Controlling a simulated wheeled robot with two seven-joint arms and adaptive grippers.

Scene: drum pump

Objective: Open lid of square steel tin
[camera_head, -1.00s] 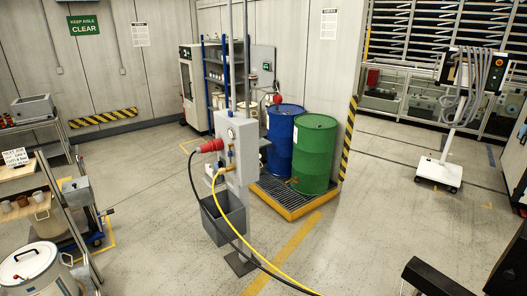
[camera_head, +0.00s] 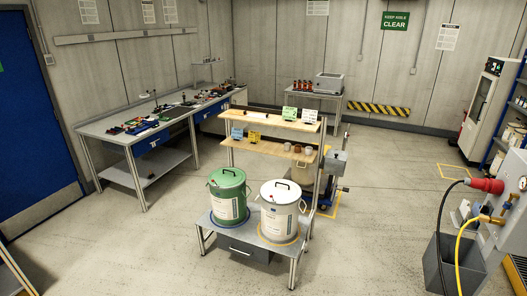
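I cannot pick out a square steel tin for certain. A grey metal box (camera_head: 329,83) with a sloping top stands on the small table at the back. Another small grey box (camera_head: 336,161) with a handle sits on a blue wheeled cart behind the shelf stand. Both are too small to tell whether either has a lid. Two round lidded pails, one green (camera_head: 229,196) and one white (camera_head: 280,211), stand on the stand's low front shelf, with their lids on. Neither of my grippers is in view.
The wooden-shelved stand (camera_head: 270,155) is in the middle, with small cups and cards. A long workbench (camera_head: 158,125) with tools runs along the left wall. Floor between stand and post is clear.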

